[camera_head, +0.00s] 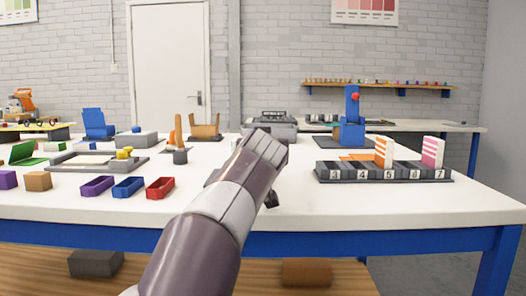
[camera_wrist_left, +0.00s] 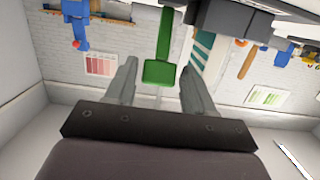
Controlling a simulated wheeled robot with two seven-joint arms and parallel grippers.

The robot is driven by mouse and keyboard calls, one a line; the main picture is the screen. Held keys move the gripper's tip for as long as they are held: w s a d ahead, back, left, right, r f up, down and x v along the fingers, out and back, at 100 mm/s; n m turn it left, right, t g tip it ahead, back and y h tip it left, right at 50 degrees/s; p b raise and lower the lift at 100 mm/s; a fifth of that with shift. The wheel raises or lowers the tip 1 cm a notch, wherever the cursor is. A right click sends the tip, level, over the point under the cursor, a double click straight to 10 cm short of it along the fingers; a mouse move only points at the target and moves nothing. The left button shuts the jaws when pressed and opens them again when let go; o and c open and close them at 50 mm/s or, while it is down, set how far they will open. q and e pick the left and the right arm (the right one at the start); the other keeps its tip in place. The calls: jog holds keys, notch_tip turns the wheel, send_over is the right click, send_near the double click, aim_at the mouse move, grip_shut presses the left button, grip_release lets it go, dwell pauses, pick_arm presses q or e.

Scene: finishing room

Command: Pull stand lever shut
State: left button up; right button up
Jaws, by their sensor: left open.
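A green lever (camera_wrist_left: 160,72) with a wide flat end on a narrower bar shows in the left wrist view, which is turned upside down. My left gripper (camera_wrist_left: 158,66) is open, with one finger on each side of the wide end and visible gaps to both. In the head view my left gripper (camera_head: 264,148) reaches over the table and hides the lever. Small dark parts (camera_head: 272,200) show on the table beside my wrist, perhaps of the stand; most of it is hidden. My right gripper is not in view.
A numbered dark rack (camera_head: 340,178) stands to the right on the white table (camera_head: 420,205). A blue device with a red knob (camera_head: 352,125) stands behind it. Purple, blue and red bins (camera_head: 160,187) lie to the left. A grey machine (camera_head: 270,124) is behind my gripper.

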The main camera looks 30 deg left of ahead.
pick_arm(q)
jog(key=v, duration=1.2)
